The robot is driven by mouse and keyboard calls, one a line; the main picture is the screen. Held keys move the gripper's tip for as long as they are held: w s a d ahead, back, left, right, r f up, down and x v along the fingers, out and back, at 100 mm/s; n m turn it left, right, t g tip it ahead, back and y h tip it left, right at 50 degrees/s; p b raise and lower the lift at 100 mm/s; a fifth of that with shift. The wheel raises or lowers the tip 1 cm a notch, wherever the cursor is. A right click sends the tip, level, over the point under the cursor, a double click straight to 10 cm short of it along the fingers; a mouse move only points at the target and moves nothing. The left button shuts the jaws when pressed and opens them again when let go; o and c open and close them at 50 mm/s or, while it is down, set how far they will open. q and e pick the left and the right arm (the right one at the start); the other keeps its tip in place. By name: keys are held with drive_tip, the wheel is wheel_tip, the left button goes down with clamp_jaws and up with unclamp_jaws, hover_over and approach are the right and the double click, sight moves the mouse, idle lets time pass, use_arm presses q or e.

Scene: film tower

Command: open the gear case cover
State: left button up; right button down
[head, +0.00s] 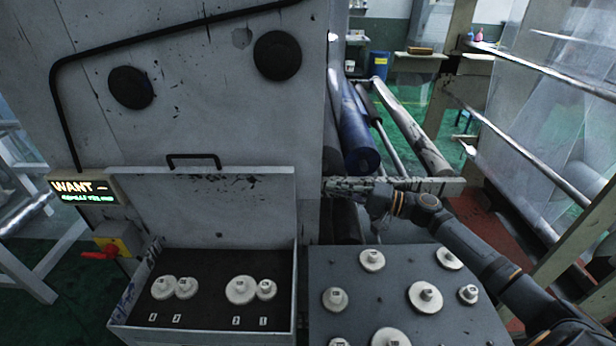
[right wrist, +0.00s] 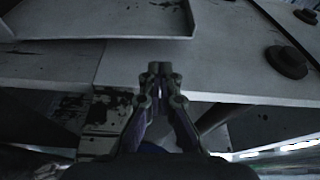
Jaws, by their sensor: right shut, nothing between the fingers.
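The gear case (head: 120,312) is an open-topped box at the front of the grey machine. Its cover (head: 225,205) stands raised behind the box, near upright against the machine panel, with a black handle (head: 193,157) at its top edge. Several pale gears (head: 241,290) sit inside on the dark floor, above small number labels. My right gripper (head: 376,205) is to the right of the cover, apart from it and its handle. In the right wrist view its fingers (right wrist: 160,70) are together and empty in front of grey machine surfaces. My left gripper is out of view.
A dark table (head: 325,265) with several loose gears stands right of the case. A red-and-yellow switch (head: 115,242) and a lit sign (head: 85,190) are at left. Blue and grey rollers (head: 357,135) lie behind my right gripper. Two black round knobs (head: 278,55) are on the panel.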

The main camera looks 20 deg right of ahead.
sight(302, 180)
drive_tip(key=p+x, duration=0.3)
drive_tip(key=x, duration=0.6)
drive_tip(key=shift+w, duration=0.1)
drive_tip(key=shift+w+a, duration=0.15)
drive_tip(key=shift+w, duration=0.05)
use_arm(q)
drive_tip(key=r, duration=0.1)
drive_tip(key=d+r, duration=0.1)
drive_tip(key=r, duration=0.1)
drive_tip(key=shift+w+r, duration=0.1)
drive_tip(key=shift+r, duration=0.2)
use_arm(e)
drive_tip(key=shift+f, duration=0.1)
